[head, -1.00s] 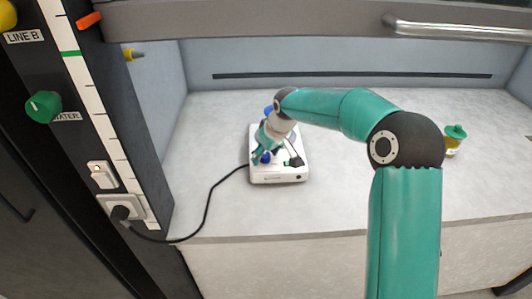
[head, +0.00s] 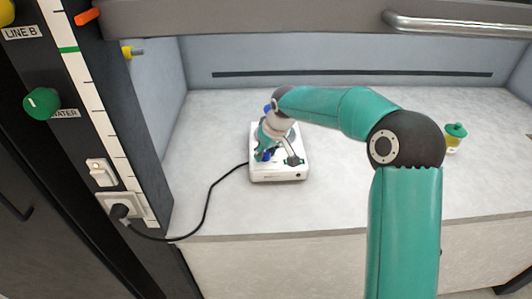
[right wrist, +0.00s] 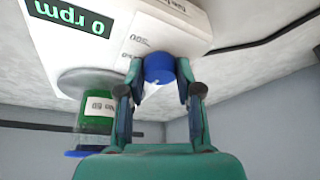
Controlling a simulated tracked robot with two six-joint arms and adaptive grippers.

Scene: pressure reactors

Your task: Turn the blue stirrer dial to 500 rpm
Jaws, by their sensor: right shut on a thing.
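The white stirrer (head: 278,176) stands on the bench in the head view. Its blue dial (right wrist: 160,68) sits between the two fingertips of my right gripper (right wrist: 159,74) in the right wrist view. The gripper is shut on the dial, with a finger on each side. In the head view my right gripper (head: 265,153) reaches down to the stirrer and partly hides the dial. The display (right wrist: 70,16) appears upside down in the right wrist view and reads 0 rpm. A faint number that looks like 500 is printed beside the dial. My left gripper is not in view.
A bottle of green liquid (right wrist: 97,112) stands on the stirrer's plate, close to my gripper. A black cable (head: 209,198) runs left to a wall socket (head: 120,208). A small green-capped jar (head: 454,140) stands at right. The bench around the stirrer is mostly clear.

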